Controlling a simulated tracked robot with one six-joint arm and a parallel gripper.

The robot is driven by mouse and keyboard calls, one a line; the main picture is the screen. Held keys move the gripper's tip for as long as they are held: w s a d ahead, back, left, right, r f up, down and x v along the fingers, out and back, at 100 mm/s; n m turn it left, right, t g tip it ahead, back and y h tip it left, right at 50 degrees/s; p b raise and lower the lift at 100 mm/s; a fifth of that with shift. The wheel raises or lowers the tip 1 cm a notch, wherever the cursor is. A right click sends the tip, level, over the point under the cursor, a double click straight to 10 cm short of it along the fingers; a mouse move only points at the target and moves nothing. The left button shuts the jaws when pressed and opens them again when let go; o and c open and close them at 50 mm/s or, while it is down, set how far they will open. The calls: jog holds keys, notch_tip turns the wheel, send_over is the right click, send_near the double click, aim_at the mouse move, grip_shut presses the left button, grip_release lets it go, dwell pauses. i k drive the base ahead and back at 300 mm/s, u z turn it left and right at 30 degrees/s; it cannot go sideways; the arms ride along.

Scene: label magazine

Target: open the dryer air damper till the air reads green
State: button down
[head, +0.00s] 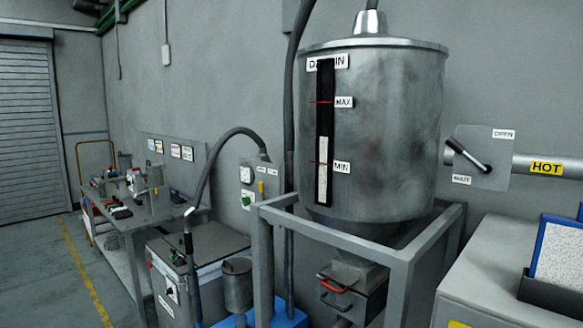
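The damper plate (499,153) sits on the pipe at the right, beside the hopper. Its lever (466,157) has a black grip at the upper left and a pivot at the lower right. The OPEN label (503,134) is at the plate's upper right. A second label (461,180), probably SHUT, is at the lower left. The lever points up and left, at neither label exactly. A small panel (262,182) left of the hopper carries dials with green marks; I cannot read them. My gripper is not in view.
The steel hopper (390,130) stands in a grey frame (340,238), left of the damper. The pipe to the right bears a yellow HOT label (546,168). A grey cabinet (490,270) stands below the damper. Open floor (45,270) lies at the far left.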

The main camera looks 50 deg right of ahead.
aim_at(458, 148)
jog(key=z, duration=2.15)
jog(key=k, duration=0.35)
jog(key=z, duration=0.35)
jog(key=i, duration=0.5)
